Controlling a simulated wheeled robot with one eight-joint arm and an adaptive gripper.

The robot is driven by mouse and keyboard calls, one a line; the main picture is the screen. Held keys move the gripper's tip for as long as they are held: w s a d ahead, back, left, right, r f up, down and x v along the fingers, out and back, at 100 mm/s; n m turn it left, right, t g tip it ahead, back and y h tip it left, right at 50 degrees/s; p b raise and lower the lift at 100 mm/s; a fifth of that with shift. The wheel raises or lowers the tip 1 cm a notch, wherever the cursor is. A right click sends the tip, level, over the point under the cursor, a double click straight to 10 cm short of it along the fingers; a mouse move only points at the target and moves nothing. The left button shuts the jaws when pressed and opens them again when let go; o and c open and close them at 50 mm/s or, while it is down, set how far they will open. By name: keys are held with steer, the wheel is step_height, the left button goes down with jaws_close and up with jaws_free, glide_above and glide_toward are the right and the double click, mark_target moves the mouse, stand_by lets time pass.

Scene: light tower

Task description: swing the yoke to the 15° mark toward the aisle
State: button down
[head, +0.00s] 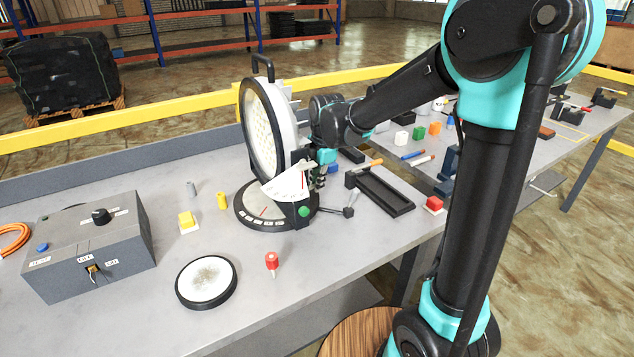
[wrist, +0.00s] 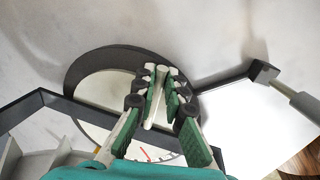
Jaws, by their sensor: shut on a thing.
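The lamp (head: 262,130) is a round white light panel in a black rim, standing upright in its yoke. It stands on a round dark base (head: 248,218) with a marked scale. A white fan-shaped scale card (head: 285,187) with a red line hangs at its side, above a green knob (head: 303,211). My gripper (head: 318,180) is at the right side of the lamp, partly hidden by the arm. In the wrist view, its green-padded fingers (wrist: 160,103) close on a narrow pale part, apparently of the yoke. The 15° mark is too small to read.
A black tray (head: 385,192) lies right of the base, near a black-knobbed lever (head: 348,211). A grey switch box (head: 90,245), a round white disc (head: 206,281), a red-handled piece (head: 271,261) and a yellow block (head: 187,221) are on the table. Bare tabletop lies between them.

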steer(key=shift+w+a+n+y, duration=0.15)
steer(key=shift+w+a+n, duration=0.15)
steer(key=shift+w+n, duration=0.5)
steer(key=shift+w+a+n+y, duration=0.15)
steer(key=shift+w+a+n, duration=0.15)
steer(key=shift+w+n, duration=0.45)
steer(key=c, duration=1.6)
jaws_free()
steer(key=shift+r, duration=0.1)
steer(key=v, duration=1.2)
steer(key=shift+w, duration=0.15)
